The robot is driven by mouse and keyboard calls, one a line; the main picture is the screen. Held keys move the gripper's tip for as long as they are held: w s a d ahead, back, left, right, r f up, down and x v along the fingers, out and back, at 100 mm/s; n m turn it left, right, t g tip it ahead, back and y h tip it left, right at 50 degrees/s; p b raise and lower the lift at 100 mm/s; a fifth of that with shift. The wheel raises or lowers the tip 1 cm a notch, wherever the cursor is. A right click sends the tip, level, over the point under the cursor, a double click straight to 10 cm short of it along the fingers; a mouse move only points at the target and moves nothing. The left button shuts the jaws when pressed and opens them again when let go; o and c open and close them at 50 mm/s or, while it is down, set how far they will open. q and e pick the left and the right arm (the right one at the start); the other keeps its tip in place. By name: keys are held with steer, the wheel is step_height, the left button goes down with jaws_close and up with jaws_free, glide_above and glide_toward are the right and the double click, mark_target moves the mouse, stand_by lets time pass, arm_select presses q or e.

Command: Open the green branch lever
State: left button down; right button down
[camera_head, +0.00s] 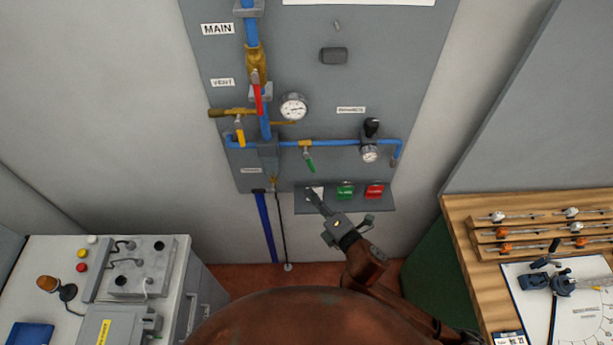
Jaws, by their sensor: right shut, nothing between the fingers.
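The green branch lever (309,160) hangs from a brass valve (305,144) on the horizontal blue branch pipe (333,143). It points down and slightly right, across the line of the pipe. My right gripper (314,198) is shut and empty. It is below the lever in the picture, with its fingertips over the left part of a small ledge, and apart from the lever. How far it is from the panel is hard to tell. My left gripper is not in view.
The grey panel (310,75) also carries a red lever (258,98), a yellow lever (240,137), gauges and a black knob (372,126). Green and red buttons sit on the ledge (388,200). A grey cabinet stands left, a wooden bench (462,222) right.

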mark_target(310, 160)
steer(key=w+a+p, duration=0.1)
steer(key=w+p, duration=0.1)
steer(key=w, duration=0.7)
steer(key=shift+w+f, duration=0.15)
steer(key=shift+f, duration=0.05)
